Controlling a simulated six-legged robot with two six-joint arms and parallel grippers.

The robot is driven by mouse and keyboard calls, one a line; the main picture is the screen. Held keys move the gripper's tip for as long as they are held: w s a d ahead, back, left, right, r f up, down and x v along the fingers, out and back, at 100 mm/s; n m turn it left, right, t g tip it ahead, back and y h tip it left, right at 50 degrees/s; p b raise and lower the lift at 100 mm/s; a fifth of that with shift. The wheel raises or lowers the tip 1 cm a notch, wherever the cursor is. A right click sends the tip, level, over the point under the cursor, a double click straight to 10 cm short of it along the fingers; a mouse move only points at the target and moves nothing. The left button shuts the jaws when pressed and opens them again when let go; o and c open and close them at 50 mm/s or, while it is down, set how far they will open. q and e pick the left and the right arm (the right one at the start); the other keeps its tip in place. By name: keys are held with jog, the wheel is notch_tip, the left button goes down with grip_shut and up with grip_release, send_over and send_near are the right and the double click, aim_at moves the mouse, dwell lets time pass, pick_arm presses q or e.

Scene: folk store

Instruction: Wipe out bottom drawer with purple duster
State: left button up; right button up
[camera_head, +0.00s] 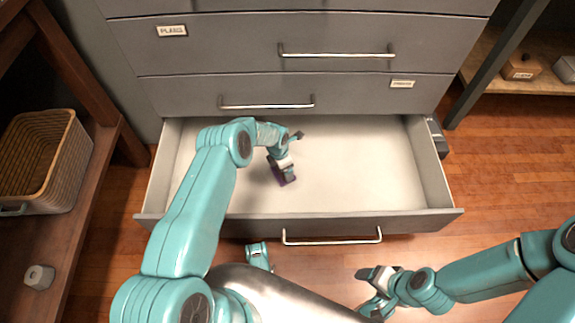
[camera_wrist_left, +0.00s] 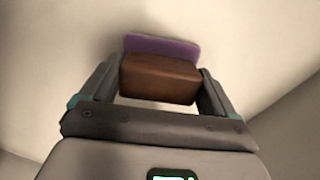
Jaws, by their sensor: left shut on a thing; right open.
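The bottom drawer (camera_head: 350,165) of the grey cabinet is pulled open, with a pale, empty floor. My left gripper (camera_head: 282,168) reaches down into it, left of the middle. It is shut on the purple duster (camera_head: 284,178), close to the drawer floor; I cannot tell for sure whether the pad touches it. In the left wrist view the duster's brown block (camera_wrist_left: 160,78) sits between the fingers, with its purple pad (camera_wrist_left: 160,46) beyond against the pale surface. My right gripper (camera_head: 368,290) is open and empty, outside the drawer in front of its right part.
Closed drawers (camera_head: 290,95) with bar handles rise behind the open one. A wooden shelf (camera_head: 85,200) with a wicker basket (camera_head: 45,160) stands at left. A shelf with a small wooden box (camera_head: 522,68) is at right. The drawer's right half is free.

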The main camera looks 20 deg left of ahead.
pick_arm(q)
jog(key=shift+s+a+f, duration=0.3)
jog(key=shift+s+a, duration=0.35)
jog(key=shift+a, duration=0.2)
notch_tip(320, 180, up, 5)
jog(key=p, duration=0.4)
jog(key=shift+w+r, duration=0.15)
jog(key=shift+r+p, duration=0.4)
jog(key=shift+p, duration=0.15)
jog(key=shift+r+p, duration=1.2)
jog(key=shift+r, duration=0.45)
jog(key=shift+f, duration=0.1)
